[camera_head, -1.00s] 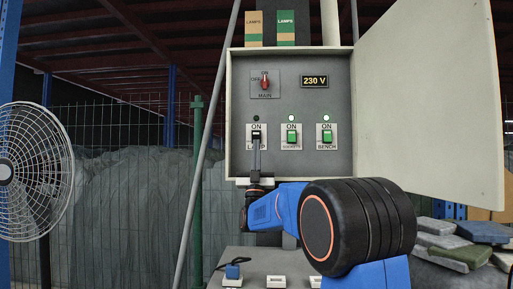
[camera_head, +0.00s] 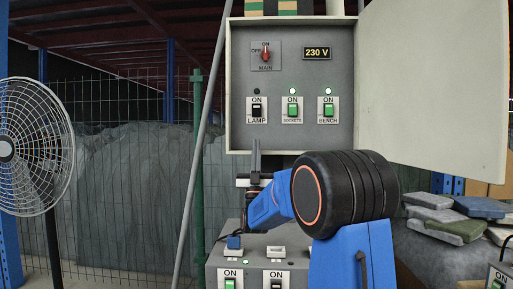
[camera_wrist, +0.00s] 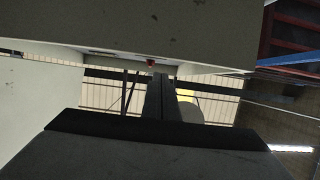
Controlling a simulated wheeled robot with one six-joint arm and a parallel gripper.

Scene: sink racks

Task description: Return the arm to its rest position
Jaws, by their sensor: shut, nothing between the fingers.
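My gripper (camera_head: 256,144) points up just in front of the lower edge of the open grey switch box (camera_head: 240,75). Its fingers are closed together and hold nothing. They also show as a dark upright bar in the wrist view (camera_wrist: 160,98), under the pale underside of the box (camera_wrist: 120,25). My blue and black arm reaches to it from the lower right. The black LAMP switch (camera_head: 257,110) stands clear above the fingertips, and its indicator light (camera_head: 257,91) is dark. The green SOCKETS switch (camera_head: 292,111) and green BENCH switch (camera_head: 328,111) have lit indicators.
The box's door (camera_head: 430,80) hangs open to the right. A lower grey console (camera_head: 228,263) with switches stands below my gripper.

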